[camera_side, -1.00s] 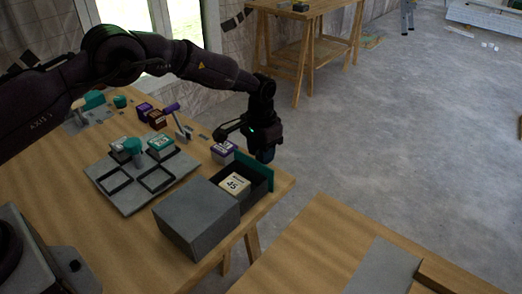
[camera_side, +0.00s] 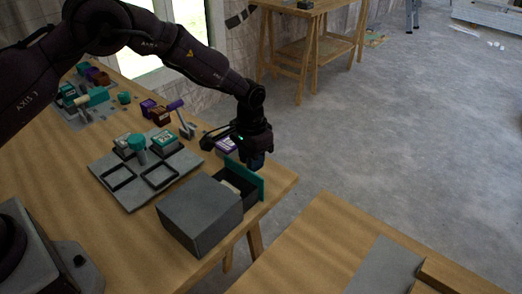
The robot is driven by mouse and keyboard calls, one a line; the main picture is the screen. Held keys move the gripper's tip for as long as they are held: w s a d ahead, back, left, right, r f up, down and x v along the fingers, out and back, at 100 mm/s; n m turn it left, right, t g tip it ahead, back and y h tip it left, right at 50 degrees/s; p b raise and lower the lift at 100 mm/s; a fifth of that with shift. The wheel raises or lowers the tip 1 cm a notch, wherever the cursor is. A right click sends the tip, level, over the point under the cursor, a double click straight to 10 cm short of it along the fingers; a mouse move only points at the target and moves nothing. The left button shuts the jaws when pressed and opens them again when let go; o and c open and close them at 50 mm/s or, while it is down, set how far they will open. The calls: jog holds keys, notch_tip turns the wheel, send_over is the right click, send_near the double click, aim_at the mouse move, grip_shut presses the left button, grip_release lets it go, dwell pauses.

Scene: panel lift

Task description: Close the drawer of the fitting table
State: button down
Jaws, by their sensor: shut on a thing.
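The grey drawer cabinet (camera_side: 198,215) stands near the front right edge of the wooden table (camera_side: 90,230). Its dark drawer with a teal front panel (camera_side: 247,180) is partly pulled out towards the back right. A cream block (camera_side: 229,187) lies inside the drawer, mostly hidden by the cabinet. My gripper (camera_side: 257,162) points down at the teal front and is shut on the drawer there. The exact grip spot is hidden behind the panel.
A grey tray (camera_side: 127,197) with square frames and teal-marked blocks stands left of the cabinet. A white and purple block (camera_side: 226,146) is close behind my gripper. A purple-handled lever (camera_side: 183,120) stands farther back. A second table (camera_side: 330,240) is at the front right.

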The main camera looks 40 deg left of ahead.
aim_at(232, 186)
jog(key=s, duration=0.7)
jog(key=c, duration=1.2)
grip_release()
jog(key=shift+d, duration=0.1)
notch_tip(232, 186, up, 13)
jog(key=shift+w, duration=0.15)
